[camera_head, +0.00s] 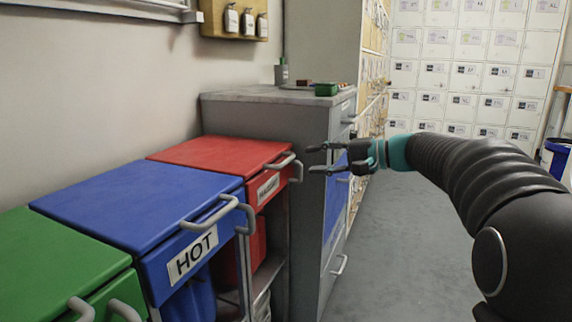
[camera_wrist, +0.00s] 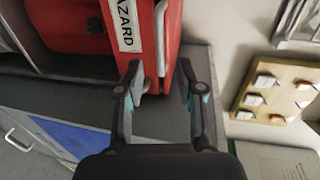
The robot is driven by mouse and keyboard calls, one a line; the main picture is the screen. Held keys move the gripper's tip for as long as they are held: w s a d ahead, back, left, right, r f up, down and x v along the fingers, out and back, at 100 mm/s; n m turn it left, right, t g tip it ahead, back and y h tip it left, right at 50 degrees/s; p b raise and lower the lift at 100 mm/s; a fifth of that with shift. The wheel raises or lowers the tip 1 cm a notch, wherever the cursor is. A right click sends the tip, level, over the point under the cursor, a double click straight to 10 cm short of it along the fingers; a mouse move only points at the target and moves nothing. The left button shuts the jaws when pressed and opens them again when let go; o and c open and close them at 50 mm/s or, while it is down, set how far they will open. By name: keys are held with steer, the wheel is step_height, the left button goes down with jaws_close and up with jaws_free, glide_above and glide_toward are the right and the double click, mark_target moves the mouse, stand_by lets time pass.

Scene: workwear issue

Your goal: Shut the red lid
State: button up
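The red lid (camera_head: 220,153) lies flat on the red bin in the head view, level like its neighbours, and looks down. Its grey handle (camera_head: 280,161) is at the front edge, above a white label. The red bin front also shows at the top of the wrist view (camera_wrist: 85,28), with a label ending in "AZARD" and a grey handle (camera_wrist: 161,40). My gripper (camera_head: 312,159) is open and empty, just right of the red lid's handle in the head view. In the wrist view its two fingers (camera_wrist: 158,75) stand apart, with the handle between and beyond them; contact is not clear.
A blue lid (camera_head: 140,200) marked HOT and a green lid (camera_head: 55,255) lie flat to the left. A grey cabinet (camera_head: 260,110) with small items on top stands just behind the red bin. Lockers (camera_head: 470,75) line the back. The floor (camera_head: 385,250) on the right is clear.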

mark_target(288, 162)
steer(key=x, duration=0.8)
steer(key=shift+a, duration=0.2)
steer(key=shift+c, duration=0.2)
jaws_close()
